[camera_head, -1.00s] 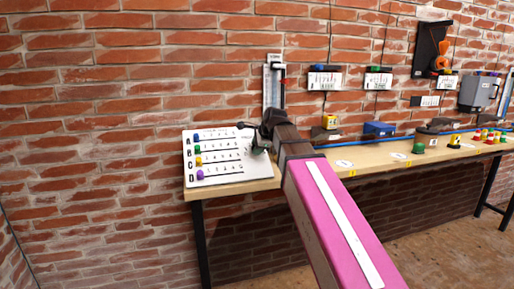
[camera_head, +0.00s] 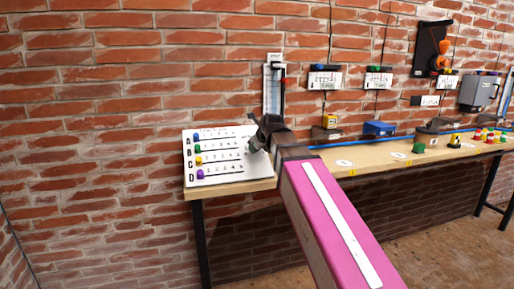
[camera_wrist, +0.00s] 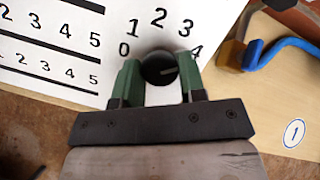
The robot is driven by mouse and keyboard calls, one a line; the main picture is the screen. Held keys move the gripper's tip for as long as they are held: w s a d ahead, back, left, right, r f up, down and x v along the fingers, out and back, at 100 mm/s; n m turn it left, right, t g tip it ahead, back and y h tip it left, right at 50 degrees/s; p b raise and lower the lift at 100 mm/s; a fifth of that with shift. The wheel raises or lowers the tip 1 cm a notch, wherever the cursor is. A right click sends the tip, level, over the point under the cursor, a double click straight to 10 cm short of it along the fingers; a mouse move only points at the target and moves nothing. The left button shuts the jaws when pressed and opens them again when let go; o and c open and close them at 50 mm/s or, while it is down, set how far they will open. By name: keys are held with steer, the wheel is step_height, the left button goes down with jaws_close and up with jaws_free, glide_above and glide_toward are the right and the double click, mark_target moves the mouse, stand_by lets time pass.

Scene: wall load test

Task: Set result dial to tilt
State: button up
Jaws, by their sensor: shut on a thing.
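The result dial (camera_wrist: 158,68) is a round black knob on the white board, with a pale pointer mark toward its right side, roughly toward the printed 4. The numbers 0 to 4 are printed around it; I see no word "tilt". My gripper (camera_wrist: 158,80) has its two green fingers on either side of the knob and is shut on it. In the head view my gripper (camera_head: 258,140) is at the right edge of the white board (camera_head: 228,178) and hides the dial.
The board has several rows with coloured sliders, such as a purple one (camera_head: 200,174). It stands on the wooden bench (camera_head: 330,172) against a brick wall. A vertical gauge (camera_head: 273,90) hangs behind my gripper. A blue bent bar (camera_wrist: 278,50) lies right of the board.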

steer(key=shift+m, duration=1)
steer(key=o, duration=0.9)
steer(key=shift+s, duration=0.1)
steer(key=v, duration=1)
steer(key=shift+s+r, duration=0.25)
steer(key=shift+s, duration=0.05)
